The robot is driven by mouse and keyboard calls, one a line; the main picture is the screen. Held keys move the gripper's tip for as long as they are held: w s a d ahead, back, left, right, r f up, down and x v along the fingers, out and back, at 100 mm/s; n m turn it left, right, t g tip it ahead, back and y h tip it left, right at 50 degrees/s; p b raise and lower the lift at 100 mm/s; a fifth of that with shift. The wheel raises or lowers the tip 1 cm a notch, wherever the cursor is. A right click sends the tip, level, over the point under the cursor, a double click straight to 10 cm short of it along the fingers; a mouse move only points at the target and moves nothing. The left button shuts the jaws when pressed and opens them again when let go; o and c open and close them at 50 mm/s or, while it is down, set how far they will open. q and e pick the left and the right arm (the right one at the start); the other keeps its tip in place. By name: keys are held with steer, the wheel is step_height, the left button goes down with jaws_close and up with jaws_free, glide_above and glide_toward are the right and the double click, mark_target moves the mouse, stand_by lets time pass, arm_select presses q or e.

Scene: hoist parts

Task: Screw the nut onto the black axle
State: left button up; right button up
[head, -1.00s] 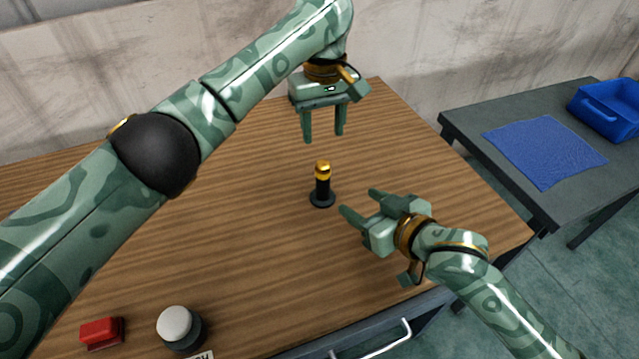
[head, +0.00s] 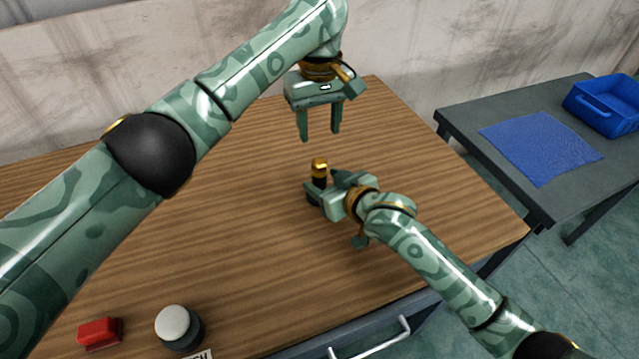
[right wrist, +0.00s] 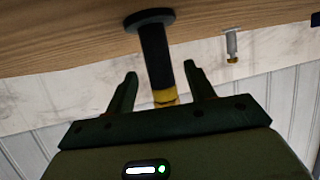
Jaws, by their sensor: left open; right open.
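The black axle (head: 319,180) stands upright on the wooden table, partly hidden by my right gripper. The gold nut (head: 319,164) sits at its top; how far it is threaded cannot be told. My right gripper (head: 321,180) is open, with its fingers on either side of the axle. The right wrist view shows the axle (right wrist: 155,50) between the open fingers (right wrist: 160,70), with gaps on both sides. The nut (right wrist: 166,97) shows there close to the palm. My left gripper (head: 320,136) is open and empty, pointing down above and behind the nut.
A red block (head: 100,333) and a white-topped round button (head: 174,324) are at the near left. A small grey post (right wrist: 232,45) shows in the right wrist view. A side table (head: 470,115) at right holds a blue cloth (head: 541,147) and blue bin (head: 607,108).

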steer(key=shift+x, duration=2.2)
